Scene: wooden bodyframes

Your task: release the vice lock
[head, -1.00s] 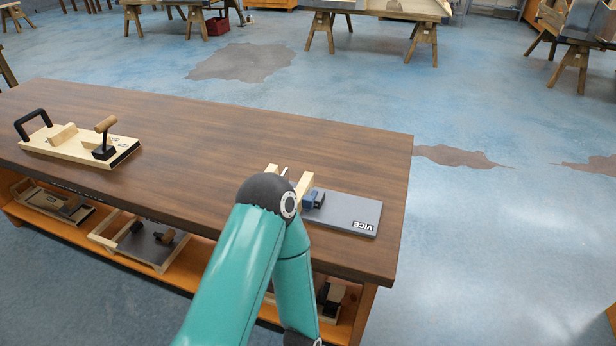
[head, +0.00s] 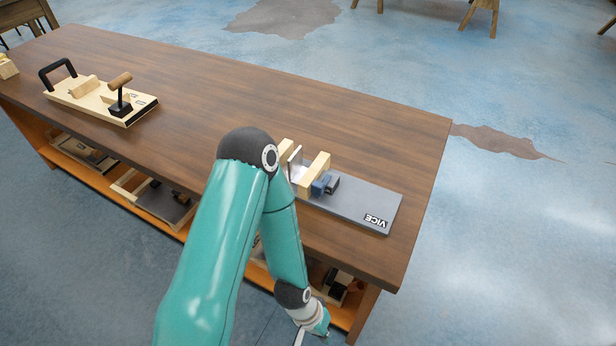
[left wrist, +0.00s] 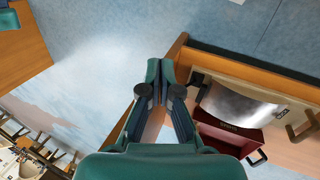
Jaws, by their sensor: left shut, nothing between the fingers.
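The vice (head: 355,203) is a grey board with a "VICE" label, lying near the right end of the wooden bench top. It carries pale wooden blocks with a metal plate between them, and a blue lock part (head: 323,185) with a dark end. My arm partly covers its left side. My left gripper (left wrist: 160,76) is shut and empty in the left wrist view. In the head view it hangs low at the bottom edge, in front of the bench and apart from the vice. The vice does not clearly show in the left wrist view.
The bench top (head: 260,105) is clear between the vice and a wooden board with a black handle and a hammer-like lever (head: 100,97) at left. More boards lie on the orange lower shelf. A red box (left wrist: 228,132) sits right of my gripper in the left wrist view.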

